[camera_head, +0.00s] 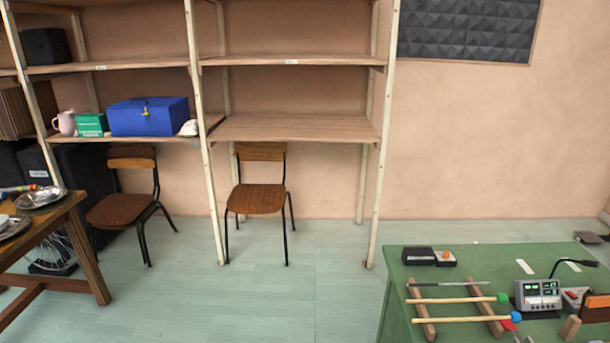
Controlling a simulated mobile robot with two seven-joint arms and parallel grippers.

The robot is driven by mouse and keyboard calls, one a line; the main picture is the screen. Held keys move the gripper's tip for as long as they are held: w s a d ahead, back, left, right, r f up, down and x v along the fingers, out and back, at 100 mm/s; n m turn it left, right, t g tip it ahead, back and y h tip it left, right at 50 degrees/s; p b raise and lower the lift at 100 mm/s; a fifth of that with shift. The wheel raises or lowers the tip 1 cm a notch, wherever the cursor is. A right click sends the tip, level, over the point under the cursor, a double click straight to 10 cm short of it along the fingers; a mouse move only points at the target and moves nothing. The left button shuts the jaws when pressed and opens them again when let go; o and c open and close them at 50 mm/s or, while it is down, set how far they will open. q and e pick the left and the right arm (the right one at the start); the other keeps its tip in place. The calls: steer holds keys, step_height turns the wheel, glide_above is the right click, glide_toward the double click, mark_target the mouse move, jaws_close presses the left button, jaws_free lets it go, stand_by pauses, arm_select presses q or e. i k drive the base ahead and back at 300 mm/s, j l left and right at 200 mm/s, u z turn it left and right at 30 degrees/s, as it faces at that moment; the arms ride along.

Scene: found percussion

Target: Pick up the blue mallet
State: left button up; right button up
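The blue mallet (460,319) lies across two wooden rails on the green table (396,285) at the lower right of the head view. Its pale stick runs left to right and its round blue head (516,316) is at the right end. A second mallet with a green head (502,297) lies just behind it, roughly parallel. A thin dark and silver stick (448,284) lies behind both. Neither of my grippers shows in this view.
Beside the mallets stand a grey device with green displays (538,294) and a dark lamp-like arm (568,264). A wooden table (70,205) with metal dishes is at the left. Open floor (300,300) lies between the tables.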

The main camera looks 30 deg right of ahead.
mark_target(513, 316)
steer(key=i+z, duration=0.2)
steer(key=z, duration=0.25)
steer(key=i+z, duration=0.15)
steer(key=z, duration=0.25)
steer(key=i+j+z, duration=0.15)
steer(key=z, duration=0.3)
